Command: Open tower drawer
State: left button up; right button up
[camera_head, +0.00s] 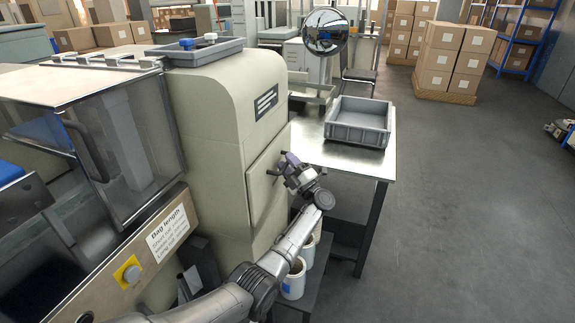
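The beige machine tower (215,120) stands left of the middle, with a dark label on its upper side. Its drawer front (265,190) is a tall beige panel that looks about flush with the tower. A small dark piece, perhaps the handle, shows at the fingers. The gripper is small and turned away, so I cannot tell whether its fingers grip anything. My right gripper is out of view.
A metal table (352,160) with a grey tray (358,122) stands right behind my gripper. White containers (294,280) stand below my forearm. A clear machine cover (105,130) is at left. Another grey tray (195,50) lies on the tower. The floor at right is clear.

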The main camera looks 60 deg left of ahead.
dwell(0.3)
pick_arm(q)
grip_shut()
dwell(0.4)
